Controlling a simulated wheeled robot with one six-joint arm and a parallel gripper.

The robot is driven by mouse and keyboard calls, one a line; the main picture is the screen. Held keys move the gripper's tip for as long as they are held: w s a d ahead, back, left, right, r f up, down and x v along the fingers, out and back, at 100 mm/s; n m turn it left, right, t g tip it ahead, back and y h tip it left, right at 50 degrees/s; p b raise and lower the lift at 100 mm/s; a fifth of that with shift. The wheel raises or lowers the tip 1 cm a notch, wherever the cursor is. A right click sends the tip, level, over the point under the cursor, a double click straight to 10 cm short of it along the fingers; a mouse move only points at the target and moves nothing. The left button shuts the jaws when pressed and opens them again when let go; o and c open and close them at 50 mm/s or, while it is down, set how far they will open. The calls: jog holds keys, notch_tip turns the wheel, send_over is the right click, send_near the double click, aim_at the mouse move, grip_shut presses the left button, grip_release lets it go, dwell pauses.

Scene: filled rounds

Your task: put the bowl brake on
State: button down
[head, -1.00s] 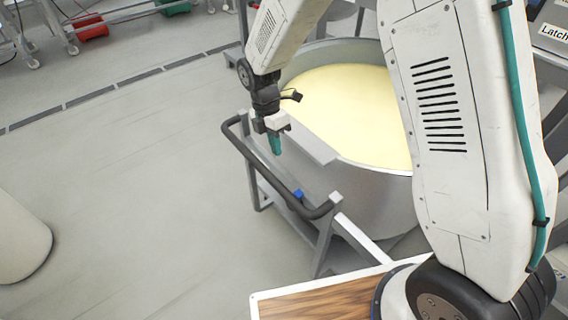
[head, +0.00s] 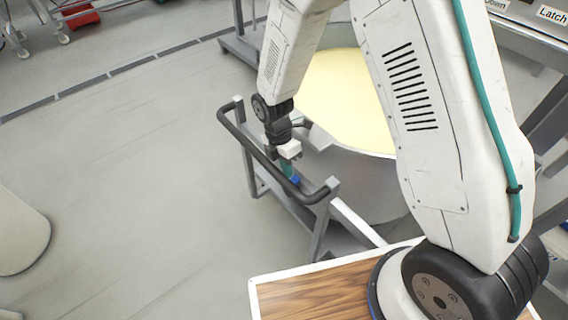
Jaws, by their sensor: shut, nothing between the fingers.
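The large round metal bowl (head: 372,172) stands in a grey wheeled frame and holds a pale yellow mass (head: 345,100). A dark push handle (head: 255,150) runs along the near left side of the frame. A small blue part (head: 295,181), perhaps the brake, sits by the handle's near end. My gripper (head: 288,170) has teal fingers pointing down, just above or beside the blue part. The fingers look shut with nothing between them. Whether they touch the blue part I cannot tell. My arm hides part of the bowl.
A wooden board with a white rim (head: 318,292) lies at my arm's base. A pale rounded object (head: 18,235) stands at the left. A labelled panel (head: 540,22) is at the upper right. The floor left of the handle is clear.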

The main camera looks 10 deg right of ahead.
jog(key=shift+s+d, duration=0.35)
jog(key=shift+s, duration=0.25)
jog(key=shift+s+d, duration=0.3)
jog(key=shift+s, duration=0.25)
jog(key=shift+r, duration=0.1)
